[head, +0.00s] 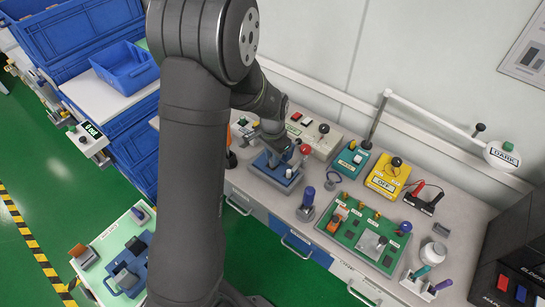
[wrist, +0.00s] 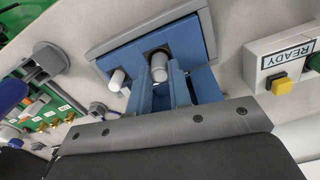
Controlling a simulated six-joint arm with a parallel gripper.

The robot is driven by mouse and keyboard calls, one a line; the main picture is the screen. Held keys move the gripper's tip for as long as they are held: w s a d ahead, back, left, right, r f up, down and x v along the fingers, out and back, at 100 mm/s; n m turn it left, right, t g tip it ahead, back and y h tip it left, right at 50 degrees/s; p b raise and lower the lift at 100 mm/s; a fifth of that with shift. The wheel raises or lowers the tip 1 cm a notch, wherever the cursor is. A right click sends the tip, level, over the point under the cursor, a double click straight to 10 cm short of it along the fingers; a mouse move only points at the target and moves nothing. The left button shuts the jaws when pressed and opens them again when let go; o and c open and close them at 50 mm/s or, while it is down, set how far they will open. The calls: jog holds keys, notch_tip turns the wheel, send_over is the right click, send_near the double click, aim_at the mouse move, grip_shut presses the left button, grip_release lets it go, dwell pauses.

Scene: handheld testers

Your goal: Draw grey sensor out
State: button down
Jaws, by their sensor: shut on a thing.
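The grey sensor (wrist: 159,68) is a short grey cylinder at the blue holder block (wrist: 195,45) in the wrist view. My gripper (wrist: 162,88) is shut on it, with one finger on each side. Its lower part is hidden between the fingers, so I cannot tell how deep it sits. A thinner white cylinder (wrist: 117,80) stands beside it, outside the fingers. In the head view my gripper (head: 280,158) is over the blue holder (head: 272,180) on the bench, and the grey sensor cannot be made out there.
A box marked READY (wrist: 290,65) with a yellow button stands close to the holder.

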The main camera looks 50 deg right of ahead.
jog(key=shift+r, duration=2.05)
jog(key=shift+w, duration=0.1)
